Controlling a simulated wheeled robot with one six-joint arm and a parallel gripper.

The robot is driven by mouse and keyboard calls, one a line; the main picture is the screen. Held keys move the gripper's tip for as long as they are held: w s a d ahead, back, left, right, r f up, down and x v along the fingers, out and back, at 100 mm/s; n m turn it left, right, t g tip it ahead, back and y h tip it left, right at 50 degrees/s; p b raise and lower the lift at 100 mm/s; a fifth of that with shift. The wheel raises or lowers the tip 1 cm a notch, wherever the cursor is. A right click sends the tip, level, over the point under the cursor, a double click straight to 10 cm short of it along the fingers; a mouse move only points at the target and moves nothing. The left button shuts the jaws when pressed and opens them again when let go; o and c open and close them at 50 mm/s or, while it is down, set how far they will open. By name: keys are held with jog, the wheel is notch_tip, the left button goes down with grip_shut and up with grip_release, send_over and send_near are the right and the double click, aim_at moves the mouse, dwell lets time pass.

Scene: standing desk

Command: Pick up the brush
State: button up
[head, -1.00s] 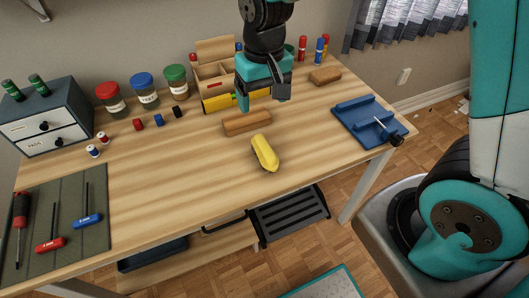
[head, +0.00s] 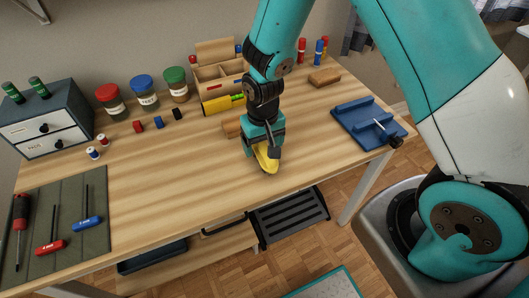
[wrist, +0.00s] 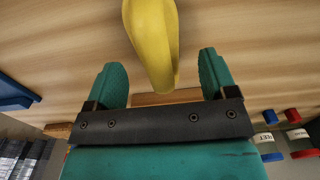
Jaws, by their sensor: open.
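A yellow, slightly curved, elongated object (head: 267,163) lies on the desk near its front edge. It also shows in the wrist view (wrist: 150,40). I see no bristles, so I cannot tell whether it is the brush. My gripper (head: 261,153) is low over this object, pointing down. In the wrist view my gripper (wrist: 161,66) is open, with one green finger on each side of the yellow object's near end and gaps at both sides. A brown wooden block (head: 231,127) lies just behind, partly hidden by my gripper; it could also be a brush.
A wooden organizer (head: 208,72), lidded jars (head: 145,91) and a drawer box (head: 45,117) stand along the back. A tool mat (head: 70,205) lies left. The desk's middle left is clear.

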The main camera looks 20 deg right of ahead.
aim_at(263, 145)
notch_tip(263, 145, down, 4)
jog(key=shift+r, duration=0.15)
jog(key=c, duration=1.1)
jog(key=shift+r, duration=0.15)
notch_tip(263, 145, up, 20)
jog(key=shift+f, duration=0.1)
